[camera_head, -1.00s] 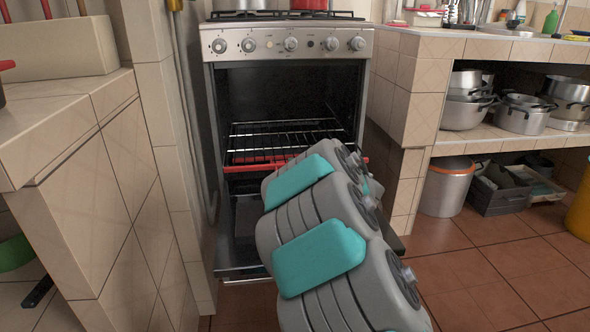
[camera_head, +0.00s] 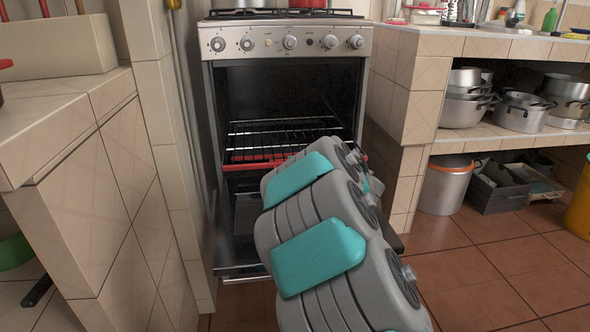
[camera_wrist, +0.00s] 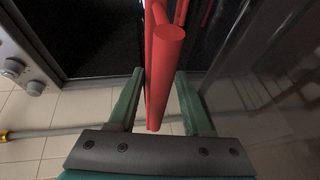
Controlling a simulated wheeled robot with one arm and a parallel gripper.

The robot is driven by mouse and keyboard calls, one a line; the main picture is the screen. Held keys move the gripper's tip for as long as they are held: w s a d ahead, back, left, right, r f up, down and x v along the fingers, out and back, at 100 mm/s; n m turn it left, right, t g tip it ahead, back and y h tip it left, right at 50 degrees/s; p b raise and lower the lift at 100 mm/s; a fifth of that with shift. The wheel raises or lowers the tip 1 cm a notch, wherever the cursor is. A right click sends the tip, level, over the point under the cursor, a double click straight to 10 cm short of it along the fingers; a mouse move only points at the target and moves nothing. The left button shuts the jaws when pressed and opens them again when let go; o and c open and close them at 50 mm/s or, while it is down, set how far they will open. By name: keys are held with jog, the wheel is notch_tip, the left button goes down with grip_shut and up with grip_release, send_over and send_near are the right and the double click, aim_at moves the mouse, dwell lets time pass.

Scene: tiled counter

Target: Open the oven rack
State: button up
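The oven (camera_head: 285,42) stands between tiled counters with its door (camera_head: 240,256) lowered open. Inside is a wire oven rack (camera_head: 270,135) with a red front bar (camera_head: 245,162). The arm covers the right part of this bar in the head view. My gripper (camera_wrist: 160,98) is hidden behind my arm in the head view. In the wrist view its two green fingers are apart, one on each side of the red bar (camera_wrist: 165,70). Gaps show between the bar and both fingers, so it is open and not closed on the bar.
A tiled counter wall (camera_head: 150,150) stands close on the left. On the right are a tiled pillar (camera_head: 405,110), shelves with several pots (camera_head: 525,117), and a metal bin (camera_head: 445,188) on the floor. A row of knobs (camera_head: 290,42) is above the oven opening.

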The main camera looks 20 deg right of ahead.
jog(key=v, duration=0.7)
jog(key=shift+s+p, duration=0.35)
jog(key=shift+p, duration=0.05)
